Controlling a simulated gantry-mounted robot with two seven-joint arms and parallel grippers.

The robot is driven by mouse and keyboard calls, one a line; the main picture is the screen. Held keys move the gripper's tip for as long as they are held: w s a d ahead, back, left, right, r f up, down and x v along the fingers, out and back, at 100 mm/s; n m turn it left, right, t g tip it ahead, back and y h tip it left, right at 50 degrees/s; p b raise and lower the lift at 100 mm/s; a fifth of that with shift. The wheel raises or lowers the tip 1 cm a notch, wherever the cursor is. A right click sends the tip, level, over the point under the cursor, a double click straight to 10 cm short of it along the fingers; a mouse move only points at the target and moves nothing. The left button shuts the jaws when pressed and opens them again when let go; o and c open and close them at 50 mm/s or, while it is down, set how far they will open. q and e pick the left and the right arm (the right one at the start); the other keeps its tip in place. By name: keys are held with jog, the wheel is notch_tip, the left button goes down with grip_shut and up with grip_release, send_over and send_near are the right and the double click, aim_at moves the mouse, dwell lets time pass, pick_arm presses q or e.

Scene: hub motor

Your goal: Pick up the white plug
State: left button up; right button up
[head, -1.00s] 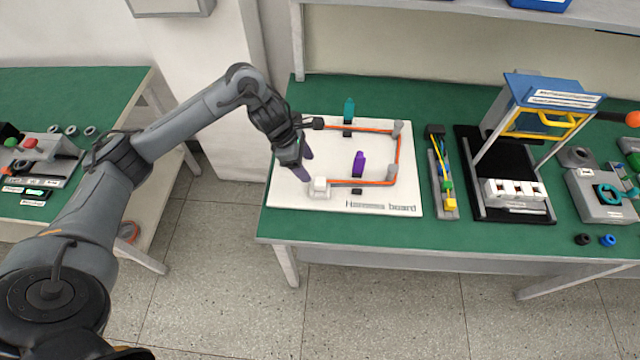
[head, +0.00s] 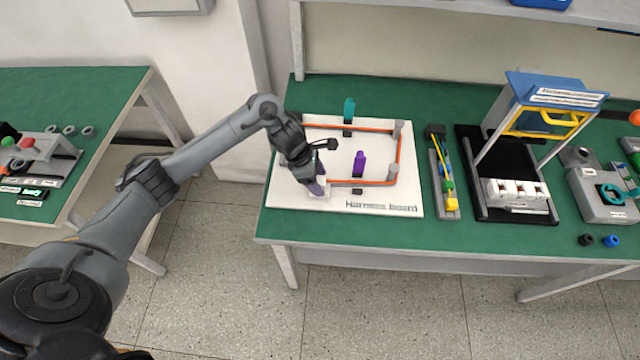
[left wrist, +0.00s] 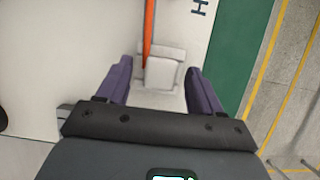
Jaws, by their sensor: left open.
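The white plug (left wrist: 161,74) lies on the white harness board (head: 290,201) at its front left, at the end of an orange cable. In the head view my left gripper (head: 318,188) is right over the plug and hides most of it. In the left wrist view the two purple fingers of my left gripper (left wrist: 158,92) are apart, one on each side of the plug, with a gap to it on both sides. I cannot tell how far the fingertips are above the board. My right gripper is not in view.
The orange cable (head: 399,160) runs around the board past grey posts. A purple clip (head: 359,163) and a teal clip (head: 349,110) stand upright on the board. A grey tray with coloured parts (head: 445,185) and a blue-topped stand (head: 550,90) are to the right.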

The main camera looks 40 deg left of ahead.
aim_at(321, 182)
pick_arm(q)
jog(key=c, duration=1.1)
jog(key=shift+r, duration=0.15)
jog(key=shift+c, duration=0.2)
jog(key=shift+r, duration=0.55)
jog(key=r, duration=0.1)
jog(key=d+r+p, duration=0.1)
jog(key=r, duration=0.1)
jog(key=shift+w+r, duration=0.15)
jog(key=shift+r, duration=0.15)
jog(key=w+d+r+p, duration=0.1)
jog(key=w+d+r, duration=0.2)
jog(key=d+r, duration=0.3)
jog(key=d, duration=0.4)
jog(key=shift+d+p, duration=0.15)
jog(key=shift+p, duration=0.15)
jog(key=shift+r, duration=0.1)
